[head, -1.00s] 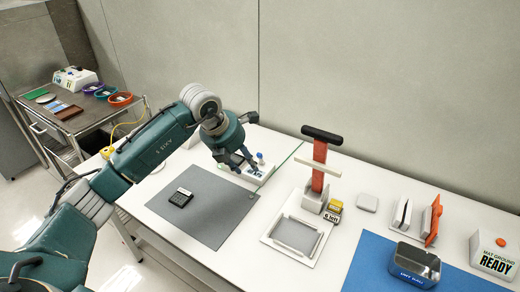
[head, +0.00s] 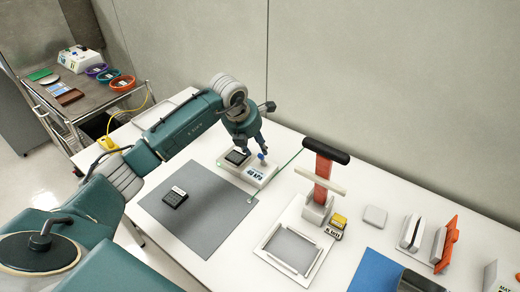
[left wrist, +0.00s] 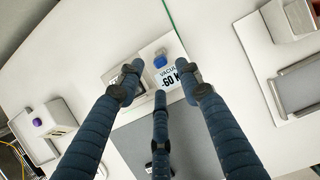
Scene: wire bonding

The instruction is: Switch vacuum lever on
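The vacuum unit is a white block (head: 256,174) with a "-60 kPa" label, at the back of the table beside the grey mat. A small blue-topped lever (head: 262,156) stands on it. In the left wrist view the blue lever top (left wrist: 160,62) shows just beyond the fingers, beside the label (left wrist: 170,78). My left gripper (head: 247,145) hangs over the block, close to the lever. Contact with the lever cannot be told. My right gripper is out of view.
A dark square piece (head: 174,197) lies on the grey mat (head: 207,222). A red press with a black handle (head: 324,172) stands to the right, behind a framed plate (head: 292,250). A cart (head: 80,96) with coloured bowls stands at the far left.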

